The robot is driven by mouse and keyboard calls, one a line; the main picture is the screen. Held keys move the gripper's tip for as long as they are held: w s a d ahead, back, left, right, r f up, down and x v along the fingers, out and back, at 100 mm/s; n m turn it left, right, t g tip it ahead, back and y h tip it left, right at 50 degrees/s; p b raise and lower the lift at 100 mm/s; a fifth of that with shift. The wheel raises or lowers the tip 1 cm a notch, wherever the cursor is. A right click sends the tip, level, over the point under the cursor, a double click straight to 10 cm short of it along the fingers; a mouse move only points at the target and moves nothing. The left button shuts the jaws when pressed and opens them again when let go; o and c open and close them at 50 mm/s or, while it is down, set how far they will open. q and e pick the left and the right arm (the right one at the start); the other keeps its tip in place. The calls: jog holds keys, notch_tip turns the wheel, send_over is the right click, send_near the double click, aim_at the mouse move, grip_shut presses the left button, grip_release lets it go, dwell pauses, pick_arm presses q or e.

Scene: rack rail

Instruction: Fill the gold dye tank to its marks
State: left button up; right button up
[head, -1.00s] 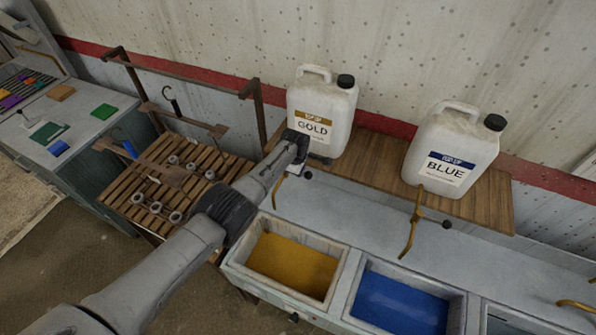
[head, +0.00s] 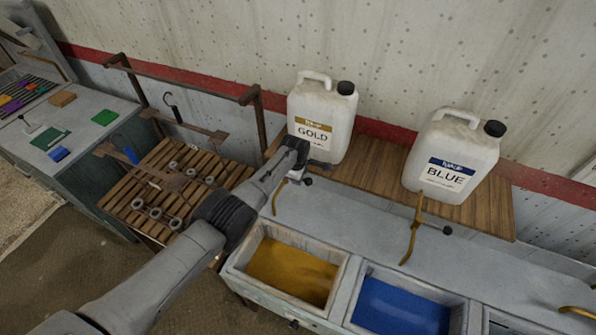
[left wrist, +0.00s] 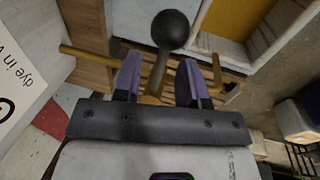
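The white jug labelled GOLD (head: 322,112) stands on the wooden shelf above the gold dye tank (head: 346,270). The tank holds yellow-gold dye (head: 291,271) below its rim; I cannot make out its marks. A brass tap (head: 276,196) with a black ball knob (head: 308,181) hangs below the jug. In the left wrist view, my left gripper (left wrist: 160,82) has its two purple-lined fingers apart, on either side of the tap's lever, with the knob (left wrist: 170,29) beyond them. Gaps show beside the lever. No flow is visible from the tap. My right gripper is out of view.
The BLUE jug (head: 450,155) stands to the right on the shelf (head: 375,168), with its own brass tap (head: 412,230) above the blue tank (head: 400,308). A wooden slatted table (head: 140,190) with a metal frame and small rings is at left.

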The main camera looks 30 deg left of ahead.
pick_arm(q)
notch_tip(320, 180, up, 14)
jog(key=s+p, duration=0.2)
jog(key=p, duration=0.2)
jog(key=shift+s+f, duration=0.25)
jog(key=shift+s, duration=0.1)
jog(key=shift+d, duration=0.1)
dwell(0.4)
